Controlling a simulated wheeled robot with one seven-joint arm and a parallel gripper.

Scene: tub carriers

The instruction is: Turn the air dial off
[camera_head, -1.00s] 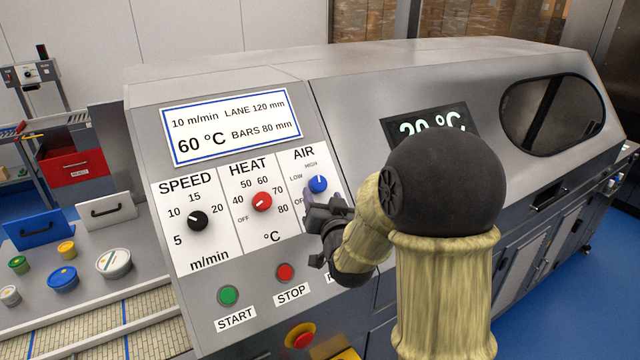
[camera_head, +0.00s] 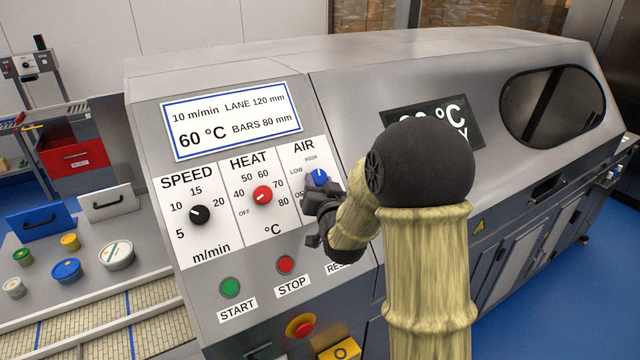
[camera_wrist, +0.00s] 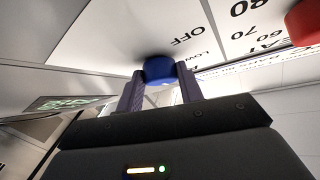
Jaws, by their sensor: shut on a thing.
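The blue air dial (camera_head: 319,176) sits on the white panel under the word AIR, with HIGH, LOW and a partly hidden OFF mark around it. Its white pointer stands about upright, toward HIGH. My gripper (camera_head: 318,188) is at the dial, its fingers on the dial's lower side. In the wrist view the blue dial (camera_wrist: 159,70) lies between the two fingertips (camera_wrist: 160,82), and the fingers are closed on it. My arm hides part of the panel to the right and below.
The red heat dial (camera_head: 262,195) is just left of the air dial, and the black speed dial (camera_head: 200,215) is farther left. Below are the green start button (camera_head: 230,287), the red stop button (camera_head: 286,264) and a red emergency button (camera_head: 300,325). The display (camera_head: 432,122) is behind my arm.

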